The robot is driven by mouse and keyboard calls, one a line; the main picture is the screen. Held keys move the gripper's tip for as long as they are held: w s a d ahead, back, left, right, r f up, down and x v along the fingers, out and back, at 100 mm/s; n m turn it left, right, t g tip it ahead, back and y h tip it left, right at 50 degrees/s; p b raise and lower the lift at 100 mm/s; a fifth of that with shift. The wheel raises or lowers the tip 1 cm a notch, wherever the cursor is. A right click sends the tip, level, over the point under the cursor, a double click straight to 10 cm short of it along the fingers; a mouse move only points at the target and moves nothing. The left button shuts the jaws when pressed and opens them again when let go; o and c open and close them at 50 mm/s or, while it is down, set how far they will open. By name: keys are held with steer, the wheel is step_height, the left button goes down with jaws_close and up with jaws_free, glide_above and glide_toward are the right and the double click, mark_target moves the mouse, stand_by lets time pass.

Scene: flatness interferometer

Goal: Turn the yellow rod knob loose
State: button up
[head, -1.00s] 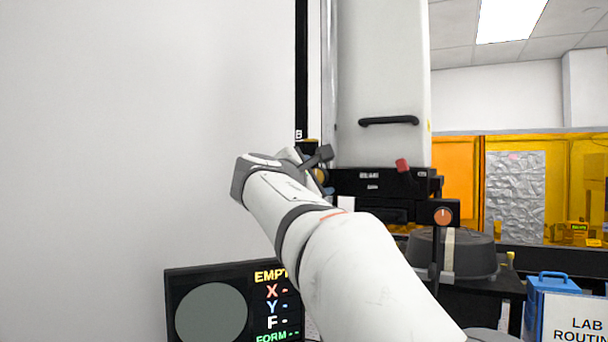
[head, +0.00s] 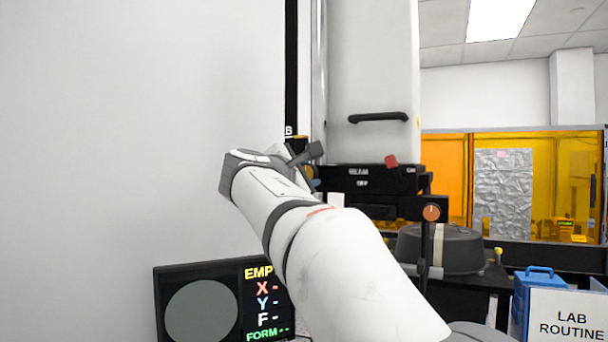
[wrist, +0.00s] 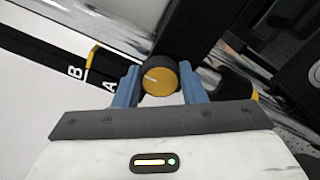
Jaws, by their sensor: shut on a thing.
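The yellow rod knob (wrist: 160,79) is a round cap with a dark rim and a white pointer line, in the middle of the wrist view. My gripper (wrist: 160,86) has its two blue fingers on either side of the knob and is shut on it. The pointer line slants toward the upper left of the knob face. In the head view my wrist hides most of the knob and the fingers.
A black rod with white marks A and B (wrist: 78,75) runs beside the knob. In the head view, a tall white housing (head: 370,70) with a black handle stands right of my wrist. An orange-faced knob (head: 431,212) and a display (head: 200,310) are nearby.

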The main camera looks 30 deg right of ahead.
steer(key=shift+f, duration=0.15)
steer(key=shift+f+m+b, duration=0.15)
steer(key=shift+m+b, duration=5.75)
steer(key=shift+m, duration=2.7)
steer(key=o, duration=1)
